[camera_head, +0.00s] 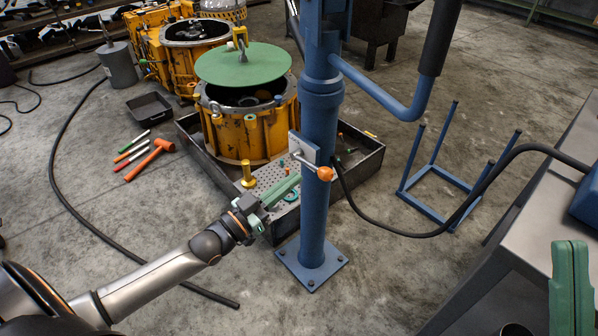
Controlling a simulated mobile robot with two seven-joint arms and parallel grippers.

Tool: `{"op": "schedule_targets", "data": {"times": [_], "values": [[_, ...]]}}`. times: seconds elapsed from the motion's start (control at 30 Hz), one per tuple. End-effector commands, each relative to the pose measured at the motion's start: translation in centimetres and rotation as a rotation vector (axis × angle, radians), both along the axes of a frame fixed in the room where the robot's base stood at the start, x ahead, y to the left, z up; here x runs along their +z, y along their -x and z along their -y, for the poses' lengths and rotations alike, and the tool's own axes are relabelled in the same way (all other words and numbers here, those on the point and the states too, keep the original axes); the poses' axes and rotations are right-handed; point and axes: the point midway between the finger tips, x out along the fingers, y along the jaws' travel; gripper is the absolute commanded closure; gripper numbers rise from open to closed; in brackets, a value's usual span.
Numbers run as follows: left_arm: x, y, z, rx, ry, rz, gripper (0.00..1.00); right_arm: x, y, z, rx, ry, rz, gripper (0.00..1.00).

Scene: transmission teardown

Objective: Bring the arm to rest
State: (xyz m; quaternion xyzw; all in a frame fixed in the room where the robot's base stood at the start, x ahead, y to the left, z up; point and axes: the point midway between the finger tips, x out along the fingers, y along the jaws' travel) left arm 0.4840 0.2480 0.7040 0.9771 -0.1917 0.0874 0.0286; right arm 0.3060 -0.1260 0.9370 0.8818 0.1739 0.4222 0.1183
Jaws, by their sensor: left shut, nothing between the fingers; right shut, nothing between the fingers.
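My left arm reaches in from the lower left. Its gripper (294,180) has green fingers, which are shut and empty. They are over the front of the black tray, just left of the blue column (318,210). A lever with an orange knob (325,173) sits on the column close to the fingertips; I cannot tell whether they touch it. My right gripper (570,245) shows only as green fingers at the lower right edge, pointing up, shut and empty. The rest of my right arm is out of view.
A yellow housing (243,135) stands in the black tray (366,172), with a green disc (243,64) hanging above it. A blue frame (440,175), black hose (420,235) and grey bench (520,240) are right. Tools including an orange hammer (148,160) lie left.

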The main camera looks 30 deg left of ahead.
Motion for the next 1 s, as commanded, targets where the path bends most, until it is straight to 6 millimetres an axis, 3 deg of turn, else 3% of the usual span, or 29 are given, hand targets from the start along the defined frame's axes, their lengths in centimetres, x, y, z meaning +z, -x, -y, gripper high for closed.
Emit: {"op": "schedule_targets", "data": {"times": [0.57, 0.67, 0.77, 0.9, 1.0], "values": [[0.0, 0.2, 0.0, -0.001, 0.000, 0.000, 1.00, 0.0, -0.1, 0.1, -0.005, -0.001, -0.005, 1.00], [0.6, 0.7, 0.9, -0.013, 0.000, 0.021, 1.00, 0.0, -0.2, 0.1, -0.005, 0.000, -0.003, 1.00], [2.7, 2.5, 3.7, -0.045, -0.008, 0.093, 1.00, 0.0, -0.1, 0.1, -0.004, -0.001, -0.002, 1.00], [8.5, 6.8, 8.5, -0.081, -0.033, 0.281, 1.00, 0.0, -0.1, 0.1, -0.003, -0.001, -0.001, 1.00], [12.7, 9.8, 10.4, -0.073, -0.058, 0.412, 1.00, 0.0, -0.1, 0.1, -0.003, -0.001, -0.001, 1.00]]}}
